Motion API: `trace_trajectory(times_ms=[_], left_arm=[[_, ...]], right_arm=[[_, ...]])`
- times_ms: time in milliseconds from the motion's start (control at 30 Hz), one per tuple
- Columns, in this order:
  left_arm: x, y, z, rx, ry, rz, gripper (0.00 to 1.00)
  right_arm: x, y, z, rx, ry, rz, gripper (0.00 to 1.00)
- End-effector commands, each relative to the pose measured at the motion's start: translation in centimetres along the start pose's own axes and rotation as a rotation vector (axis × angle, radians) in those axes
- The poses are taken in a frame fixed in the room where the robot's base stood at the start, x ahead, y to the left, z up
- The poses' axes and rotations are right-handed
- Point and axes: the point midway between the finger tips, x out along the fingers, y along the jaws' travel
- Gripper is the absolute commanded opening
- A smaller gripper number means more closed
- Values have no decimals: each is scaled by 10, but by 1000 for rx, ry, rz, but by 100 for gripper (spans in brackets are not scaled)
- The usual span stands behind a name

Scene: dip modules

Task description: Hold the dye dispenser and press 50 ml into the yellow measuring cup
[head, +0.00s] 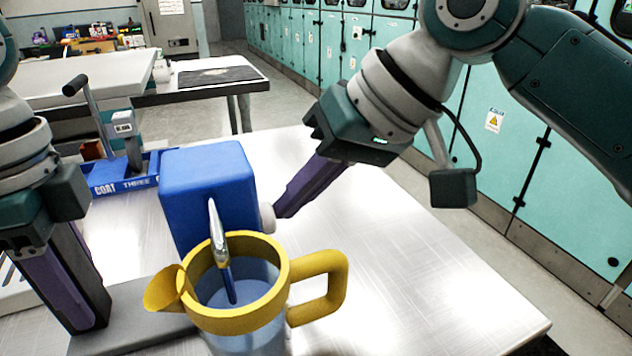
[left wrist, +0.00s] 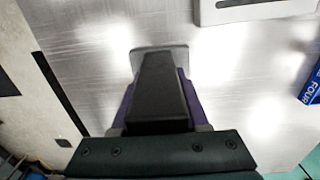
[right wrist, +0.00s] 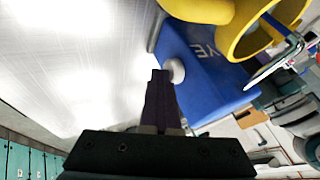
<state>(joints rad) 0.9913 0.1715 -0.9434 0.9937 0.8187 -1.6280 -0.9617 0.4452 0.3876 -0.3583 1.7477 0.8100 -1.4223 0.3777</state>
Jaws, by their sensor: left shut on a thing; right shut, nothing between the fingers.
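The blue dye dispenser (head: 205,175) stands behind the yellow measuring cup (head: 236,318). A silver spout (head: 217,235) points down into the cup, with a blue streak below its tip. The cup is clear with a yellow rim and handle; bluish content shows inside, its level unreadable. A white button (head: 267,217) sits on the dispenser's right side; the right wrist view shows it too (right wrist: 174,70). My right gripper (head: 282,208) is shut and empty, its tip at the button; contact is unclear. My left gripper (head: 92,328) is shut on a grey plate (head: 130,322) left of the cup.
A blue rack (head: 125,185) with lettered compartments stands behind left, holding a grey upright tool (head: 95,115). A pale slotted object (left wrist: 255,8) lies near my left gripper. The metal table (head: 420,275) is clear on the right. Teal cabinets (head: 560,190) stand beyond it.

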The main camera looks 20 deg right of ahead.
Motion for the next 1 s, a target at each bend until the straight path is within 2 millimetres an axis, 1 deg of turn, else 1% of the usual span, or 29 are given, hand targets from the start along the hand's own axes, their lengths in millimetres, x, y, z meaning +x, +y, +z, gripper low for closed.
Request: trace_trajectory(times_ms=[33, 133, 267, 300, 500, 600, 700, 800, 1000], left_arm=[[-1, 0, -6, 8, 16, -2, 0], [-1, 0, -7, 8, 16, -2, 0], [-1, 0, -6, 7, 15, -2, 0], [-1, 0, -5, 7, 14, -2, 0], [0, 0, -4, 4, 10, -2, 0], [0, 0, -3, 3, 8, -1, 0], [0, 0, -3, 3, 7, -1, 0], [0, 0, -2, 2, 7, -1, 0], [0, 0, -2, 2, 6, -1, 0]], right_arm=[[0, -4, 1, -3, -1, -15, 0], [-4, 6, 0, -2, -1, -10, 0], [-15, 30, 0, 3, -1, 0, 0], [-20, 39, 0, 3, 0, 4, 0], [-69, 37, -1, -4, 4, 4, 0], [-89, 37, -1, -2, 3, 6, 0], [-104, 37, -1, -1, 2, 5, 0], [-114, 37, -1, 0, 1, 4, 0], [-120, 37, 0, 0, 1, 3, 0]])
